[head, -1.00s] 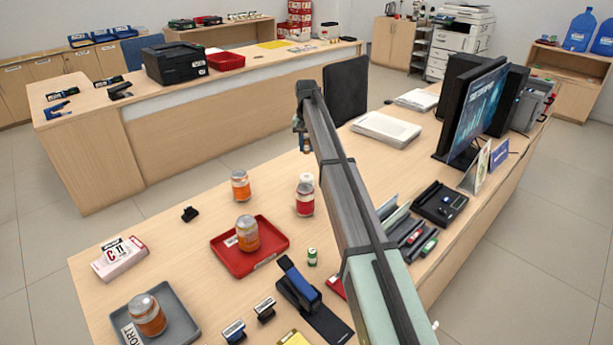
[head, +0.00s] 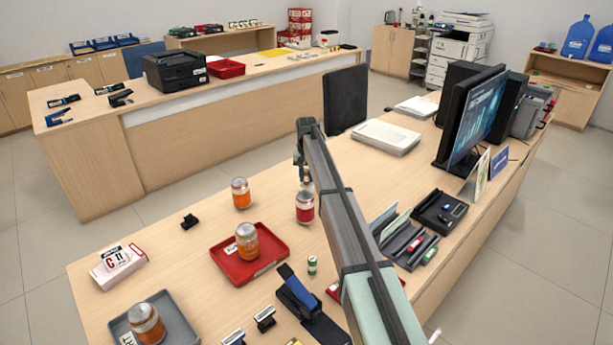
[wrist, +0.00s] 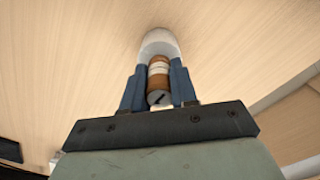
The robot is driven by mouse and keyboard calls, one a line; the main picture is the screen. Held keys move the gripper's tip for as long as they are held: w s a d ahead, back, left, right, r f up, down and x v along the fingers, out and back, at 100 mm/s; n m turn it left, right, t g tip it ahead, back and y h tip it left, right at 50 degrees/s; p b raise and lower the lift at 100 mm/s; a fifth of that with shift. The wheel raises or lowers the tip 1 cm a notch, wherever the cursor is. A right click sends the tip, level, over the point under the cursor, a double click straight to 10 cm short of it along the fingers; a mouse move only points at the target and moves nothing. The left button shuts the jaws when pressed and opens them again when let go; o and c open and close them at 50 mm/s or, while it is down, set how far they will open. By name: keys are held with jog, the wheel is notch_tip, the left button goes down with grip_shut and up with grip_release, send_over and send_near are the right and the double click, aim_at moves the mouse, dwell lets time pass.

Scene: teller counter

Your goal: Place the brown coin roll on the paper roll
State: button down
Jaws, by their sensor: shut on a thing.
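My gripper (wrist: 158,88) is shut on the brown coin roll (wrist: 158,72), a short brown cylinder with a pale band, held between the blue fingers. In the wrist view, the white paper roll (wrist: 160,38) shows just beyond the coin roll. The coin roll overlaps it in the picture; I cannot tell whether they touch. In the head view, my gripper (head: 303,177) hangs from the arm end just behind the red-labelled jar (head: 305,208). There the coin roll is too small to make out, and the paper roll is largely hidden behind gripper and jar.
An orange jar (head: 240,194) stands left of the red-labelled jar. A red tray (head: 273,263) holds another orange jar. Behind my gripper the desk is fairly clear up to the white device (head: 386,137).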

aim_at(306, 170)
jog(key=c, duration=0.9)
grip_release()
jog(key=shift+f, duration=0.1)
notch_tip(306, 170, up, 12)
jog(key=shift+r, duration=0.2)
